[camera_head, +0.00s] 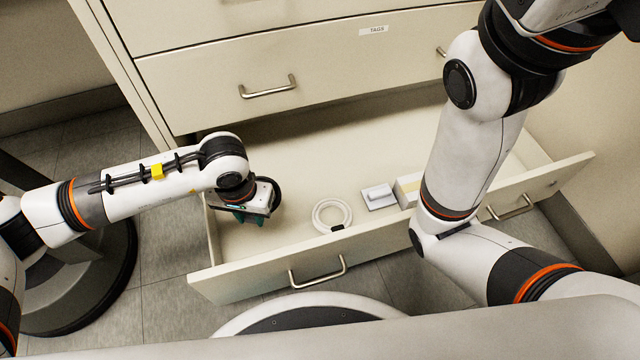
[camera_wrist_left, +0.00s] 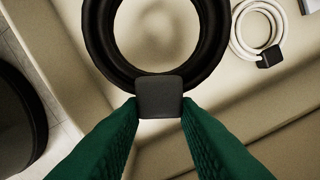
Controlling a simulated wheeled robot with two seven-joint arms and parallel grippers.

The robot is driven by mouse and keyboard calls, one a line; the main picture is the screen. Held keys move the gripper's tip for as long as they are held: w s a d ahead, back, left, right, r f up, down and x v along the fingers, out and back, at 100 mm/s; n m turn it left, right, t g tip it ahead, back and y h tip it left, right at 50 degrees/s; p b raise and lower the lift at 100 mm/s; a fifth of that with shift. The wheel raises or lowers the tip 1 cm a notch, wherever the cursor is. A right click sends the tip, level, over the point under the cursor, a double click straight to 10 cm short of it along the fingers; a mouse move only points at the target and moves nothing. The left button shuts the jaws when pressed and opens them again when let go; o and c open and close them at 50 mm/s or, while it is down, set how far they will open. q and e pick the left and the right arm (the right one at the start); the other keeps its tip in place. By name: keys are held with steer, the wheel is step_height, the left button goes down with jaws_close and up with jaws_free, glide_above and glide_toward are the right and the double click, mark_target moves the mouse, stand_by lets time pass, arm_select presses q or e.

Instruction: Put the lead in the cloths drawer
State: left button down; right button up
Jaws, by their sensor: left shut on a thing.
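A black coiled lead (camera_wrist_left: 205,55) with a square dark block (camera_wrist_left: 158,97) hangs at my left gripper. The green fingers (camera_head: 250,214) are shut on that block, and the coil shows partly behind the wrist in the head view (camera_head: 277,192). The gripper is over the left end of an open, cream-coloured bottom drawer (camera_head: 262,272). Whether the coil touches the drawer floor is unclear. The drawer's front label is not visible from here. My right gripper is out of view.
In the drawer lie a white coil (camera_head: 318,207) with a black clip, a small white-grey block (camera_head: 378,196) and a pale box (camera_head: 406,190) partly behind my right arm. A shut drawer labelled TAGS (camera_head: 330,70) is above. The drawer's left floor is bare.

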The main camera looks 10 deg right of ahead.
mark_target(261, 242)
arm_select(q)
steer(key=shift+f+b, duration=3.6)
steer(key=shift+f, duration=1.6)
steer(key=c, duration=1.1)
jaws_free()
steer(key=shift+r, duration=0.1)
steer(key=shift+r, duration=0.1)
